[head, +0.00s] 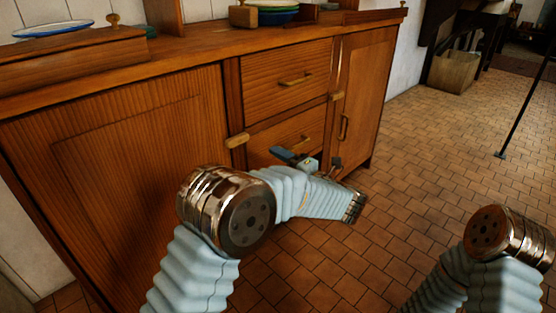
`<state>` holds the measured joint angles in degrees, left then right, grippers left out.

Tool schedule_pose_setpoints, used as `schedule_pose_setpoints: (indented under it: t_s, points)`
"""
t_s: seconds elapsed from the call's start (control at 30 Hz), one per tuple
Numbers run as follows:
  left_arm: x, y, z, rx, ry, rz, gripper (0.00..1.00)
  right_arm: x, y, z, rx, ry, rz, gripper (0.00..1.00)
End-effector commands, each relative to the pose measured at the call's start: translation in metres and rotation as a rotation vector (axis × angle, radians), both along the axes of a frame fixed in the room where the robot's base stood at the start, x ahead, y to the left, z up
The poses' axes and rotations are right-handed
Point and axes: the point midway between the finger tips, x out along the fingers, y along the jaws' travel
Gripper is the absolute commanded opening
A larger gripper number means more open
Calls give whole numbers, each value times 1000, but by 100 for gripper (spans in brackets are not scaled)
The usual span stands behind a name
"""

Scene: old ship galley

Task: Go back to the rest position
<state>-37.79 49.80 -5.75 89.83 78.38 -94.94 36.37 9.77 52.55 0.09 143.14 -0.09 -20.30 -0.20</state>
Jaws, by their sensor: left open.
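My left arm comes in from the bottom left, bends at a metal elbow joint and reaches right in pale blue ribbed sleeving. My left gripper (309,160) shows small behind the forearm, in front of the lower drawer of the wooden cabinet (140,150). Its fingers are apart and I see nothing between them. It looks apart from the cabinet, though the gap is hard to judge. Of my right arm only the bent elbow part shows at the lower right; its gripper is out of view.
The cabinet top holds a blue-rimmed plate (52,29) and stacked bowls (272,14). Its drawers and doors are shut. The tiled floor (430,150) is open to the right. A thin dark post (519,119) stands at right, and a basket (454,71) sits farther back.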

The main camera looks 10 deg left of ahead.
Motion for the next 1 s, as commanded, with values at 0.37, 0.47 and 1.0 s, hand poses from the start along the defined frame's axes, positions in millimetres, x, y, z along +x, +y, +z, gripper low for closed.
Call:
schedule_pose_setpoints:
  t_s: [0.37,0.47,1.0]
  points:
    - [24,49,-173,326,664,-608,51,-2,4,35,5,2,7,0]
    - [-24,52,-247,388,932,-899,51,-2,6,45,6,3,10,0]
    - [-303,32,-343,364,1438,-1945,51,-5,11,69,13,5,19,0]
